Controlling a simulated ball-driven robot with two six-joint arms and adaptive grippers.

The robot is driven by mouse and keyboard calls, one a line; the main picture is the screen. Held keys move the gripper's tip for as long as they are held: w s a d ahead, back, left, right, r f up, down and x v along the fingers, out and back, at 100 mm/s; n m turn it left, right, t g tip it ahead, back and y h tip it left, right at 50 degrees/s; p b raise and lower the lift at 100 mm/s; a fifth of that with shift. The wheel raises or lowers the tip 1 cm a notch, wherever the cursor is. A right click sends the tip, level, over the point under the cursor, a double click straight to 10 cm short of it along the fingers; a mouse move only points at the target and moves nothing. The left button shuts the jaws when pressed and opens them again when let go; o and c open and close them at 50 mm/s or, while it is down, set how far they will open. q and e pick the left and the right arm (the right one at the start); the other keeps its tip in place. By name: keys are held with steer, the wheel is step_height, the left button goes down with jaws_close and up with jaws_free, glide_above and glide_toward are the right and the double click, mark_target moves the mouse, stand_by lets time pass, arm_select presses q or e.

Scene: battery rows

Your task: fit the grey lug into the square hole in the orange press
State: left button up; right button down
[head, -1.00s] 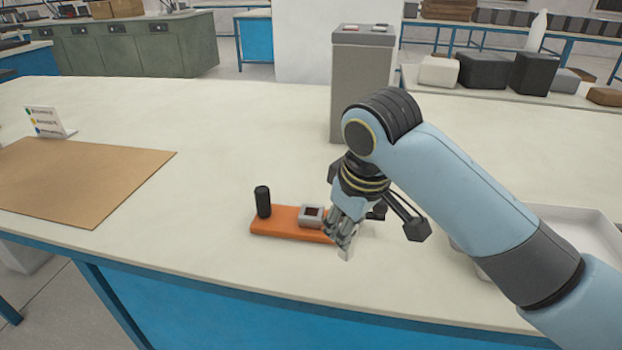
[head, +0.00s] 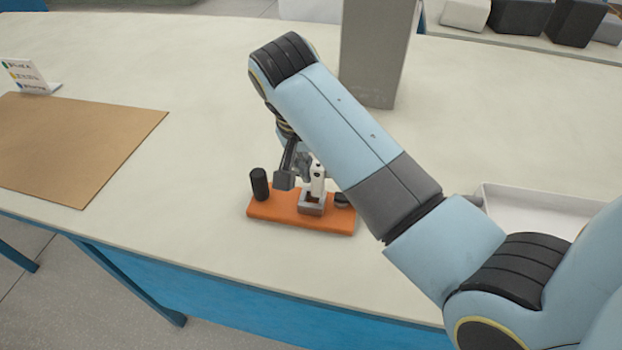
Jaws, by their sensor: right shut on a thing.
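The orange press (head: 275,212) lies on the bench with a black post (head: 260,184) at its left end and a dark round knob (head: 342,200) at its right. Its grey square collar (head: 311,209) stands between them, with the dark hole partly showing. My right gripper (head: 306,170) is over the press, largely hidden behind my own forearm. It is shut on the light grey lug (head: 317,180), which is upright at the collar. The lug's lower end meets the hole in the picture; I cannot tell whether it is inside or just above. My left gripper is out of view.
A brown mat (head: 75,145) and a small sign (head: 28,76) lie to the left. A tall grey box (head: 375,55) stands behind my arm. A white tray (head: 540,205) is at the right. The bench between mat and press is clear.

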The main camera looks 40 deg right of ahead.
steer(key=f, duration=0.3)
steer(key=w+f, duration=0.1)
steer(key=shift+a+f, duration=0.25)
steer(key=shift+f, duration=0.15)
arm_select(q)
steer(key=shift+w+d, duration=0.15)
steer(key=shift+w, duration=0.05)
arm_select(e)
steer(key=c, duration=1.1)
jaws_free()
steer(key=shift+f, duration=0.1)
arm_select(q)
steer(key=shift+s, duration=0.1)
